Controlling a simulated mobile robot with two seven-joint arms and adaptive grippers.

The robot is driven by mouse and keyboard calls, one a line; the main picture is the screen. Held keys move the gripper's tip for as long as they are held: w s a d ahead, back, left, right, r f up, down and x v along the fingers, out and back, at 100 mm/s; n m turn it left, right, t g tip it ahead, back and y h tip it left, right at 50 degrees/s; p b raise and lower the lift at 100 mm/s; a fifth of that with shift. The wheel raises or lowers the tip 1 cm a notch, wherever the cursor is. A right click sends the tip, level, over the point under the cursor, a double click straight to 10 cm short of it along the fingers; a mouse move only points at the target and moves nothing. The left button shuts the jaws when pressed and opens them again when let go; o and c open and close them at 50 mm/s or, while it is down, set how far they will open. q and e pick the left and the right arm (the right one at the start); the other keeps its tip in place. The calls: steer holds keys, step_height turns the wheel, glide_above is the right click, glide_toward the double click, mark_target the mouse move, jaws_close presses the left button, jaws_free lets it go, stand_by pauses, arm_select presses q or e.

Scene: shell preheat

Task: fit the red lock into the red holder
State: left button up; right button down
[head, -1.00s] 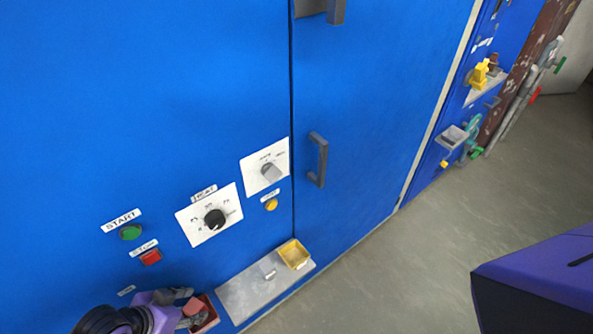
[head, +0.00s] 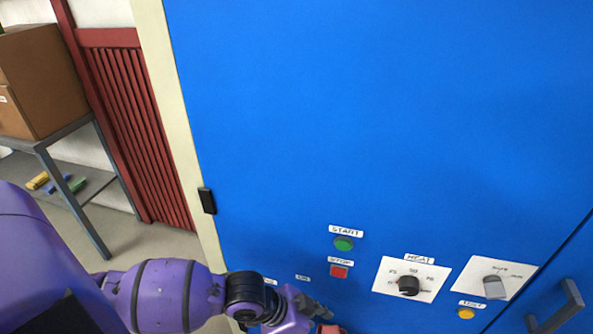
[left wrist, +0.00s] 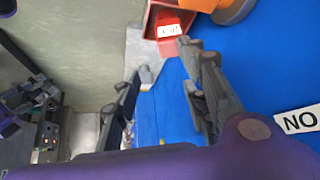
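In the left wrist view, a bright red block with a white label (left wrist: 169,30), which looks like the red lock, sits at the open side of a darker red box (left wrist: 150,18), which looks like the red holder. I cannot tell how deep the block sits. My left gripper (left wrist: 160,62) is open and empty, its two dark fingers apart, with the red block just beyond the tips. In the head view my left gripper (head: 312,308) is at the bottom edge, beside a sliver of red (head: 330,329); the rest is cut off. My right gripper is out of view.
The blue cabinet front (head: 330,120) carries a green START button (head: 344,243), a red STOP button (head: 339,271) and a black HEAT knob (head: 408,286). A dark door handle (head: 560,308) sticks out at lower right. A metal shelf (head: 95,188) stands at left.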

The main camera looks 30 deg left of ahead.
arm_select(q)
steer(key=s+d+f+n+t, duration=0.2)
steer(key=s+d+f+n, duration=0.1)
steer(key=f, duration=0.1)
steer(key=s+a+f+n+t+y, duration=0.1)
steer(key=s+a+f+n+y, duration=0.1)
steer(key=s, duration=0.5)
steer(key=s+a+f+n+t+y, duration=0.1)
steer(key=s+a+f+n+y, duration=0.2)
steer(key=s+a+f, duration=0.3)
steer(key=shift+s+a+n, duration=0.5)
steer(key=shift+s+n, duration=0.1)
steer(key=shift+s, duration=0.2)
steer(key=shift+r, duration=0.1)
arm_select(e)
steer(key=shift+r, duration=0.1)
arm_select(q)
steer(key=shift+w+d+r+p, duration=0.25)
steer(key=shift+w+r+p, duration=0.05)
steer(key=shift+r+p, duration=0.45)
steer(key=shift+w+d+r+p, duration=0.2)
steer(key=shift+w+r+p, duration=0.05)
steer(key=shift+r+p, duration=0.4)
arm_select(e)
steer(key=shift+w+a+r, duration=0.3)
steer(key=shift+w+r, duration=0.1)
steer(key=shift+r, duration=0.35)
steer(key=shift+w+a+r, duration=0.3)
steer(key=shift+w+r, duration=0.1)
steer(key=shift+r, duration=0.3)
